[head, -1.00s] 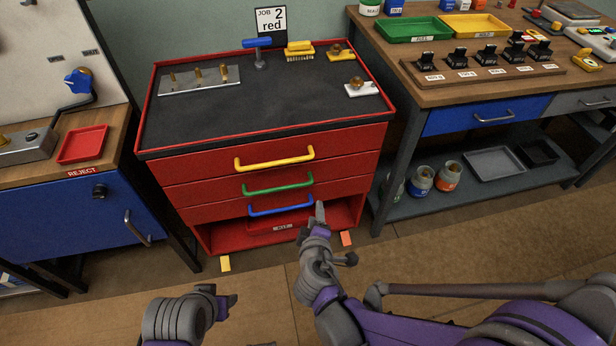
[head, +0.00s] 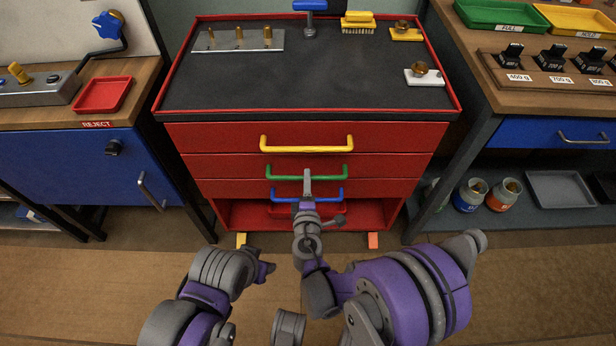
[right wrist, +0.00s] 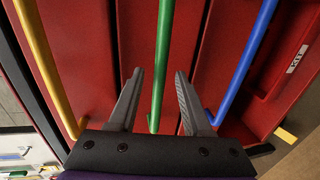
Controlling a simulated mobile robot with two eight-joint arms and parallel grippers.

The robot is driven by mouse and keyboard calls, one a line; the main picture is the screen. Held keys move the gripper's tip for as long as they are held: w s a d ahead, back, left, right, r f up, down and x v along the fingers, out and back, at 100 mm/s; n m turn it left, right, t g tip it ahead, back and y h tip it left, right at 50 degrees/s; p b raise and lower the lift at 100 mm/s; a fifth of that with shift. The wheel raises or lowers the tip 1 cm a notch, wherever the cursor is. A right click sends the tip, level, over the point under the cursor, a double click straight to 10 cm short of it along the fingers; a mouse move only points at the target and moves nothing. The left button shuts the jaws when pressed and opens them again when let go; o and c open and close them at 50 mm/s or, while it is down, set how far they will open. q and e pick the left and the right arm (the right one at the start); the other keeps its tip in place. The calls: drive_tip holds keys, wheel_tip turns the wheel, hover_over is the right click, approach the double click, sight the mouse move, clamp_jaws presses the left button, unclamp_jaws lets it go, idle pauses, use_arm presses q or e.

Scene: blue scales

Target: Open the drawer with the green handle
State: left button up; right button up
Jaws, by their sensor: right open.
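The green handle (head: 292,174) is a horizontal bar on the middle drawer (head: 215,167) of a red cabinet, and this drawer sits shut. My right gripper (head: 307,178) is in front of the green handle's right half. In the right wrist view, the fingers of my right gripper (right wrist: 160,85) are open and empty, one on each side of the green handle (right wrist: 163,60) as seen. I cannot tell how much depth separates them. My left gripper (head: 265,270) is low in the head view, away from the cabinet, and its jaws are unclear.
The yellow handle (head: 307,149) is above and the blue handle (head: 285,196) below, both close to the green one. The cabinet top (head: 310,85) holds tools. A blue cabinet (head: 80,173) stands left and a bench (head: 540,98) right. The floor in front is clear.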

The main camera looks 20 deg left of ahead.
drive_tip(key=shift+x, duration=1.25)
clamp_jaws()
idle(0.5)
